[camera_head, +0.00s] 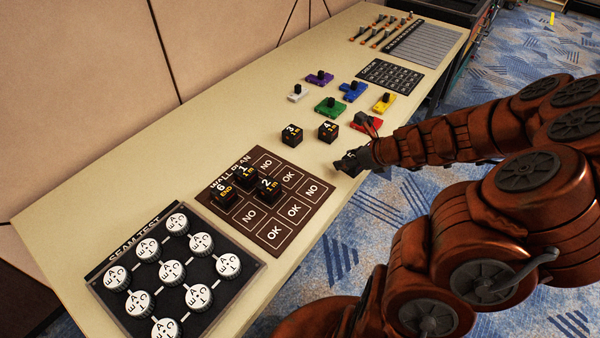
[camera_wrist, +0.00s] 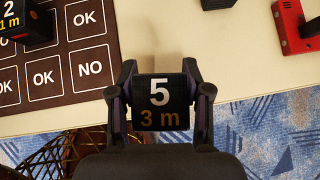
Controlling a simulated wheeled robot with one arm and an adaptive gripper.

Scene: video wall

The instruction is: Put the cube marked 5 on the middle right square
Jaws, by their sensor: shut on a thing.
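My gripper (camera_wrist: 160,88) is shut on the cube marked 5 (camera_wrist: 160,104), a black cube with "3 m" below the digit. In the head view, the gripper (camera_head: 357,160) is at the table's right edge, beyond the board's upper right end, and partly hides the cube. The brown WALL PLAN board (camera_head: 232,229) has a grid of squares. Its middle right square, marked OK (camera_head: 291,177), is bare. Cubes marked 6 (camera_head: 225,194), 1 (camera_head: 246,176) and 2 (camera_head: 268,189) stand on the board. The 2 is beside that OK square.
Cubes marked 3 (camera_head: 292,135) and 4 (camera_head: 328,131) stand on the table just past the board. Several coloured blocks with black knobs, including a red one (camera_head: 366,124), lie farther back. A SEAM TEST panel (camera_head: 100,272) with white dials is at the near end.

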